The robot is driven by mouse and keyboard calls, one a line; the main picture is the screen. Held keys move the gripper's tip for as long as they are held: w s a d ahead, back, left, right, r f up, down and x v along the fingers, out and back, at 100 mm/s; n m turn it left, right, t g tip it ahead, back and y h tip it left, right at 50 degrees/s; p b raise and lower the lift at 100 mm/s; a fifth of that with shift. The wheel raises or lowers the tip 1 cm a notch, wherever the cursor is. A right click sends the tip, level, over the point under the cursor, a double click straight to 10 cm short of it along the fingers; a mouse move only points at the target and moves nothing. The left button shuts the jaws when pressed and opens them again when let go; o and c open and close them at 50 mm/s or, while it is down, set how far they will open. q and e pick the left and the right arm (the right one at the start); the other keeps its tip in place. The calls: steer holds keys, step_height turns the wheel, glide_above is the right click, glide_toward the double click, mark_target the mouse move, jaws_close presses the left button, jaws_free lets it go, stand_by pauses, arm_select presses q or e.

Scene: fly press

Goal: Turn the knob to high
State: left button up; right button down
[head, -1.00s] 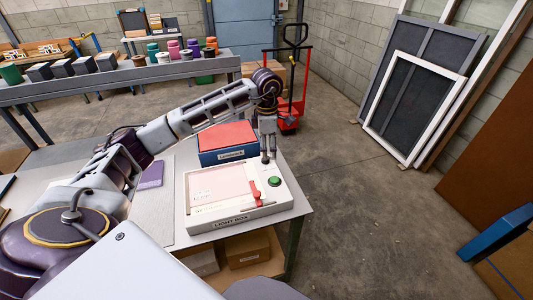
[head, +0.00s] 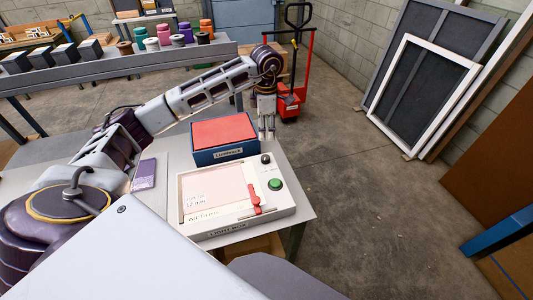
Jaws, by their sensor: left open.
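The light box (head: 213,233) is a white, low box with a pale pink panel, on the near end of the table. Its small black knob (head: 266,159) is at the back right corner. A round green button (head: 275,184) is in front of the knob, and a red lever (head: 254,199) lies beside the panel. My left gripper (head: 267,137) points down just behind the knob in the picture, with its two fingers apart and nothing between them. It seems clear of the knob. The knob's setting is too small to read. My right gripper is not in view.
A blue box with a red lid (head: 224,133) stands close behind the light box, left of the gripper. A red pallet truck (head: 292,80) stands beyond the table. The floor at right is open.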

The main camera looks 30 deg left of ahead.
mark_target(266, 157)
arm_select(q)
steer(key=shift+s, duration=0.1)
steer(key=shift+f+p, duration=0.95)
steer(key=shift+f, duration=5.95)
steer(key=c, duration=1)
